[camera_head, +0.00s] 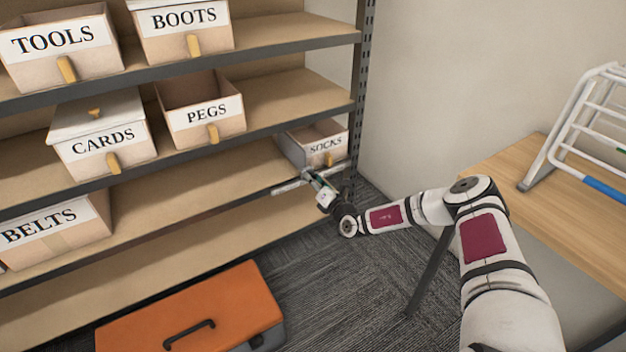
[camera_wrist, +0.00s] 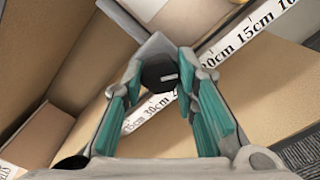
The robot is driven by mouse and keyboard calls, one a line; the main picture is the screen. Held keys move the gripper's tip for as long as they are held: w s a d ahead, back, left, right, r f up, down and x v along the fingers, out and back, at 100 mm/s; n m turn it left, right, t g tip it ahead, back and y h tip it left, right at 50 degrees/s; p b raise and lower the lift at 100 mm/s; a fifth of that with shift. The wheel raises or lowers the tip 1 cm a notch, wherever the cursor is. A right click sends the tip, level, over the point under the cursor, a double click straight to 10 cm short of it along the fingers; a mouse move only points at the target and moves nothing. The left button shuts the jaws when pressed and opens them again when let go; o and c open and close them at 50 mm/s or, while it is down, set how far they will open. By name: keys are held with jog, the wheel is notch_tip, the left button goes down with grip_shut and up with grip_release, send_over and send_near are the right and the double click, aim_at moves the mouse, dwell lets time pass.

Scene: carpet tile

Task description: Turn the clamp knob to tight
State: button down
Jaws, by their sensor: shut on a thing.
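The clamp knob (camera_wrist: 160,74) is dark, with a small pale mark on its face, and sits between my fingertips in the wrist view. A grey metal piece (camera_wrist: 152,46), likely part of the clamp, shows behind it. My gripper (camera_wrist: 161,68), with teal finger pads, is shut on the knob from both sides. In the head view my gripper (camera_head: 309,177) is at the right end of the shelf, just below the SOCKS bin (camera_head: 310,146). It hides the knob there. A pale bar (camera_head: 287,186) lies beside the gripper.
A ruler strip (camera_wrist: 222,46) with centimetre marks runs past the knob. Labelled bins, such as PEGS (camera_head: 205,113), stand on the shelves. A dark post (camera_head: 362,90) rises at the shelf's right end. An orange case (camera_head: 190,315) is on the carpet. A wooden table (camera_head: 530,190) holds a white rack.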

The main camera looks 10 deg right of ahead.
jog(key=shift+m, duration=4.8)
jog(key=c, duration=1.3)
grip_release()
jog(key=shift+v, duration=3.75)
